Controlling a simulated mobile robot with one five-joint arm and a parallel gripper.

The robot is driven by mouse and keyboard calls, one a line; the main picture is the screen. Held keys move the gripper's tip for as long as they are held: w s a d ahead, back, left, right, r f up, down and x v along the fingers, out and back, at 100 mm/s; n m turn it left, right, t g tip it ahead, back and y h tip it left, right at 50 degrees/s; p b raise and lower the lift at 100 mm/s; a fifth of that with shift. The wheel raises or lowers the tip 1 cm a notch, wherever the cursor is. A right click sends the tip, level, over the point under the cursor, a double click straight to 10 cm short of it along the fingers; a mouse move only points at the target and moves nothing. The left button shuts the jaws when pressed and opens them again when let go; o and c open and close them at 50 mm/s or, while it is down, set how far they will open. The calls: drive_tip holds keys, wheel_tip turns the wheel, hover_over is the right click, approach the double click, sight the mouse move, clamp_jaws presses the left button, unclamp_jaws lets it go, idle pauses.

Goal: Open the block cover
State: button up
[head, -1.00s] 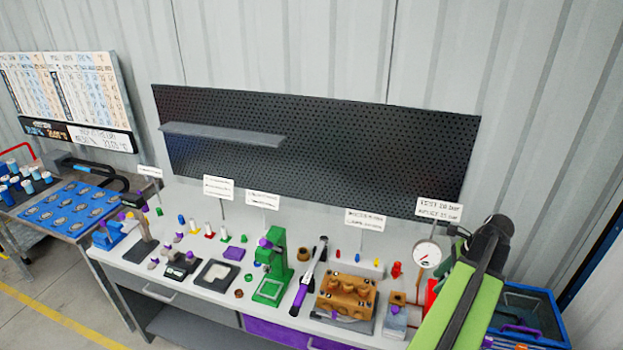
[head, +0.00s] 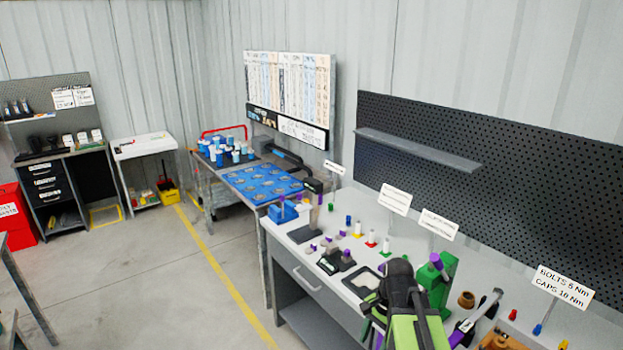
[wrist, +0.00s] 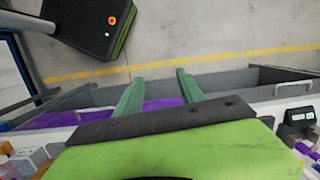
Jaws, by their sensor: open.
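The pump block (head: 497,341) shows only as a tan-orange edge at the bottom of the head view, right of my arm. Most of it is cut off by the frame, and I cannot make out its cover. My gripper (wrist: 157,88) is open and empty in the wrist view, its two green fingers spread apart. The block is not clearly visible in the wrist view.
The workbench (head: 345,225) carries a green press (head: 437,285), a torque wrench (head: 478,318) and several small parts. A table with a blue tray (head: 262,183) stands beyond its left end. The floor (head: 170,280) in front is clear, with a yellow line.

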drive_tip(key=n, duration=0.3)
drive_tip(key=a+f+n+h, duration=0.1)
drive_tip(key=n, duration=0.2)
drive_tip(key=s+a+n, duration=0.1)
drive_tip(key=n, duration=0.2)
drive_tip(key=shift+a+f+n+t+h, duration=0.2)
drive_tip(key=shift+f+n+t+h, duration=0.1)
drive_tip(key=shift+f+n+h, duration=0.1)
drive_tip(key=shift+c, duration=0.4)
